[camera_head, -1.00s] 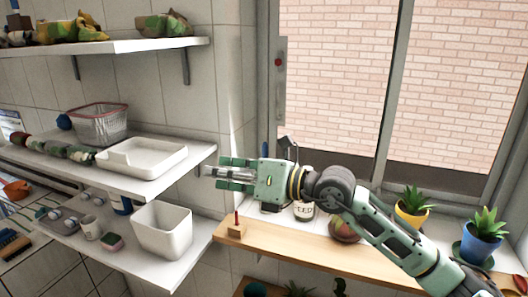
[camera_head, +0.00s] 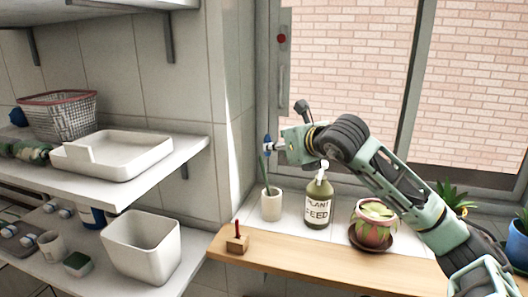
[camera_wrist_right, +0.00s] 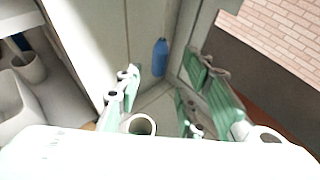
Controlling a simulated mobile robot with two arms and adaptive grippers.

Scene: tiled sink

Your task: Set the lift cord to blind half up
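A small blue pull (camera_head: 267,145), which looks like the end of the lift cord, hangs by the wall corner left of the window. It also shows in the right wrist view (camera_wrist_right: 160,56), upright beyond my fingers. The thin cord itself cannot be made out. My right gripper (camera_head: 279,147) is just right of the pull in the head view, pointing away towards the corner. In the wrist view its green fingers (camera_wrist_right: 158,92) are apart, with the pull ahead between them and nothing held. The blind is not visible in front of the window panes. My left gripper is out of view.
A grey strip with a red dot (camera_head: 282,40) is on the window's left frame. Below my gripper, a white plant pot (camera_head: 271,205), a plant feed bottle (camera_head: 318,205) and a potted succulent (camera_head: 372,222) stand on the sill. Shelves with a white bin (camera_head: 143,247) are at left.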

